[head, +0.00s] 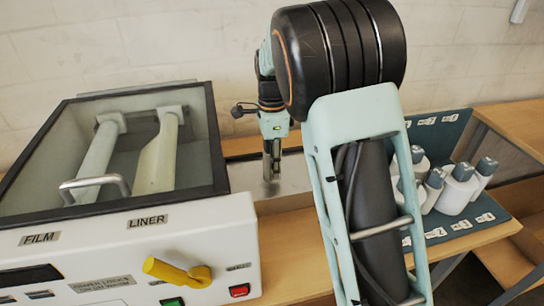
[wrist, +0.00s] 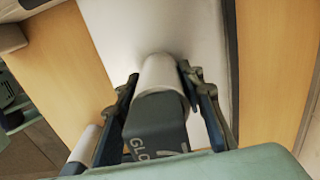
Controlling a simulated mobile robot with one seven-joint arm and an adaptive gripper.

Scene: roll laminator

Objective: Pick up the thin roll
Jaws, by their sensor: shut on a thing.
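My gripper (head: 271,172) hangs over a pale metal plate (head: 285,182) between the laminator and the tray. In the wrist view my gripper (wrist: 165,105) is shut on a roll (wrist: 160,72), a white cylinder with a dark grey block marked "GLO", the rest of the lettering cut off. The fingers lie on both sides of the grey block. I cannot tell for certain that this is the thin roll, nor whether it touches the plate. In the head view the held roll is hardly visible. Several white rolls (head: 460,188) with grey tops stand in the tray at right, partly hidden by my arm.
The laminator (head: 140,245) stands at left, its glass-topped bay holding a FILM roll (head: 98,160) and a LINER roll (head: 160,158). A yellow lever (head: 178,271) sticks out in front. The teal tray (head: 462,232) has white labels. A wall stands behind.

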